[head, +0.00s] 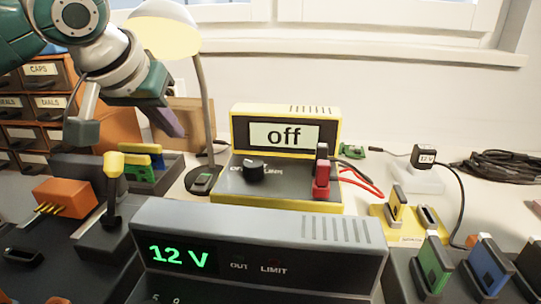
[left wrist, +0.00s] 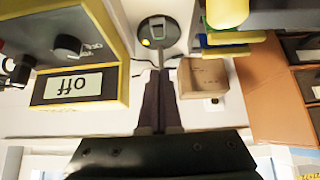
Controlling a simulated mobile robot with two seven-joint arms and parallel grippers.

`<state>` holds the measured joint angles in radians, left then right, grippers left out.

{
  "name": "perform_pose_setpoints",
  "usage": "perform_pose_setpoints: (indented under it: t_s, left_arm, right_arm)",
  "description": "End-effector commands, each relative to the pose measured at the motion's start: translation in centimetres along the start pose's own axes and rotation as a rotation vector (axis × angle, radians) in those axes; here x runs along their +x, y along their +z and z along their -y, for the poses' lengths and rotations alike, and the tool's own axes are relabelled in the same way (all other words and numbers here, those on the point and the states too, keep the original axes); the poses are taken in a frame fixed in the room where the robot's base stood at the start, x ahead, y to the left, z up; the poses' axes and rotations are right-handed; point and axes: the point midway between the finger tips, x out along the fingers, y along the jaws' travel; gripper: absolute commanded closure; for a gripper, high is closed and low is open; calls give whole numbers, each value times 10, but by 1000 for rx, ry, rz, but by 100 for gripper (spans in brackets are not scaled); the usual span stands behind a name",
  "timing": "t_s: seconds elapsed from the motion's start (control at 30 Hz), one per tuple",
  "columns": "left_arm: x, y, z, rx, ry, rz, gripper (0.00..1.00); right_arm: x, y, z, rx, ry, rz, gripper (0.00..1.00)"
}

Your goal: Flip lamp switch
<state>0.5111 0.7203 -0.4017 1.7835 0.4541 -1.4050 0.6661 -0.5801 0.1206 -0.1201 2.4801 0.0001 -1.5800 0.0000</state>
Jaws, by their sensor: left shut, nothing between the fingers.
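The desk lamp has a white shade (head: 168,32) with a pale yellow underside at the top of the head view. Its thin grey stem (head: 207,105) runs down to a dark round base (head: 190,184). My left gripper (head: 173,129) is shut and empty, up and left of the base and apart from the switch. Its dark fingers (left wrist: 157,88) point toward the base in the wrist view. My right gripper is not in view.
A yellow-framed meter reading "off" (head: 286,135) stands right of the lamp base. A grey 12 V supply (head: 260,250) stands in front. Left are drawers (head: 45,105), an orange connector block (head: 65,197) and a yellow-topped lever (head: 113,170). A cardboard box (left wrist: 203,77) is near the fingers.

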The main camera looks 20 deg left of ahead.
Motion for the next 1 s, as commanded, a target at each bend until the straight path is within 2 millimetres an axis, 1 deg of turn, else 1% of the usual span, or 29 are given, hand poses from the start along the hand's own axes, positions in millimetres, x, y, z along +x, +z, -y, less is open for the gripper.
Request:
perform_pose_setpoints:
  t_s: [0.17,0.5,0.63,0.7,0.8,1.0]
  left_arm:
    - [17,2,0,-1,0,2,100]
    - [84,3,0,-1,-1,2,100]
    - [104,3,-1,0,-1,1,100]
    - [112,12,0,2,-1,3,100]
    - [120,21,0,2,0,2,100]
    - [128,29,0,2,0,1,100]
  right_arm:
    - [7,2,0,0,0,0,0]
    - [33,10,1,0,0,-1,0]
    - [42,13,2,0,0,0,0]
    - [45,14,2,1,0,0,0]
    - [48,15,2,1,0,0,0]
    - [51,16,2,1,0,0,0]
